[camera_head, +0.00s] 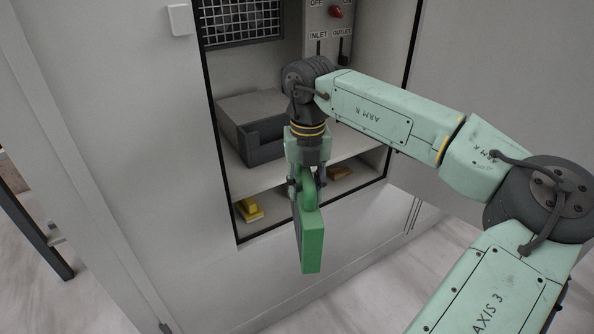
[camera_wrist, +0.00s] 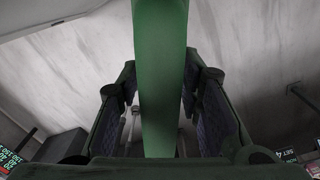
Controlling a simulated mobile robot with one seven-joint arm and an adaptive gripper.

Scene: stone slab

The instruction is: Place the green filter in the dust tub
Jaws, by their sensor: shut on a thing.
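The green filter (camera_head: 313,241) is a flat, boxy piece with a looped handle on top. My gripper (camera_head: 307,183) is shut on its handle and holds it hanging upright in front of the open cabinet, clear of the floor. In the wrist view the filter (camera_wrist: 160,80) runs as a green band between the two fingers. A dark grey box (camera_head: 262,152) stands on the cabinet's middle shelf, behind and left of my gripper. It may be the dust tub; I cannot tell for sure. My arm hides part of its right side.
The cabinet's lower shelf (camera_head: 290,203) holds yellow blocks at the left (camera_head: 249,210) and right (camera_head: 340,172). Above are a mesh grille (camera_head: 240,20) and a panel with a red knob (camera_head: 336,12) and INLET and OUTLET levers. The pale floor (camera_head: 375,285) below looks clear.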

